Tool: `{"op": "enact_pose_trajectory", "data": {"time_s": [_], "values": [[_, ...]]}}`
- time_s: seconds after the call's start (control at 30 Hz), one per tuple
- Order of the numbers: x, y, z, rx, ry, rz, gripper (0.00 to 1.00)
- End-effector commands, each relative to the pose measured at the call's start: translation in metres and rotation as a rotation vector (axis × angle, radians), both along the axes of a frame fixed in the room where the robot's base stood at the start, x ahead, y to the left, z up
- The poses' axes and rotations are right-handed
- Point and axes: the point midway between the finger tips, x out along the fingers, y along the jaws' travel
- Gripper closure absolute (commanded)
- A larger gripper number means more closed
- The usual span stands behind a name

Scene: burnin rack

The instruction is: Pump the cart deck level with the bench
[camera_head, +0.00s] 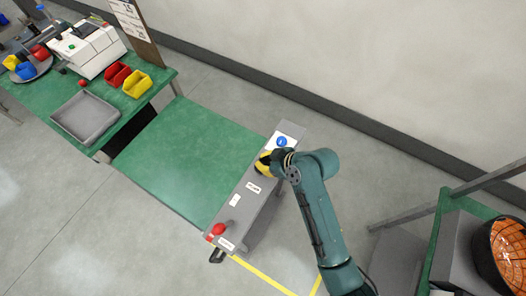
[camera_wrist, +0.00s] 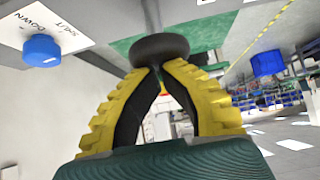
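The cart has a green deck (camera_head: 188,150) beside the green bench (camera_head: 140,97); the deck looks lower, with a dark gap between them. A grey housing (camera_head: 262,185) runs along the deck's right edge. My gripper (camera_head: 262,165), with yellow fingers, is over the housing. In the wrist view my gripper (camera_wrist: 158,70) has its fingertips almost together at the lower edge of a dark rounded knob (camera_wrist: 160,48) on a grey bar. The knob is wider than the fingertip gap; whether they touch is unclear. A blue button (camera_head: 281,142) sits on a white plate; it also shows in the wrist view (camera_wrist: 41,50).
A red knob (camera_head: 218,229) and a black pedal-like part (camera_head: 217,256) are at the housing's near end. A grey tray (camera_head: 86,118), red bin (camera_head: 117,75) and yellow bin (camera_head: 137,84) sit on the bench. Another bench with an orange-filled black container (camera_head: 508,248) stands at right.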

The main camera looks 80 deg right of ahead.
Motion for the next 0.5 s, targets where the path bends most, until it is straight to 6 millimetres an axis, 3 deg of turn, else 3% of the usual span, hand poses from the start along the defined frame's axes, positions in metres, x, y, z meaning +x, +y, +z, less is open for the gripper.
{"op": "enact_pose_trajectory", "data": {"time_s": [0.17,0.43,0.5], "values": [[-0.001,0.002,0.0,0.007,0.006,0.001,1.0],[0.002,0.003,0.054,0.004,0.004,0.008,1.0],[-0.014,0.007,0.053,0.004,0.002,0.003,1.0]]}}
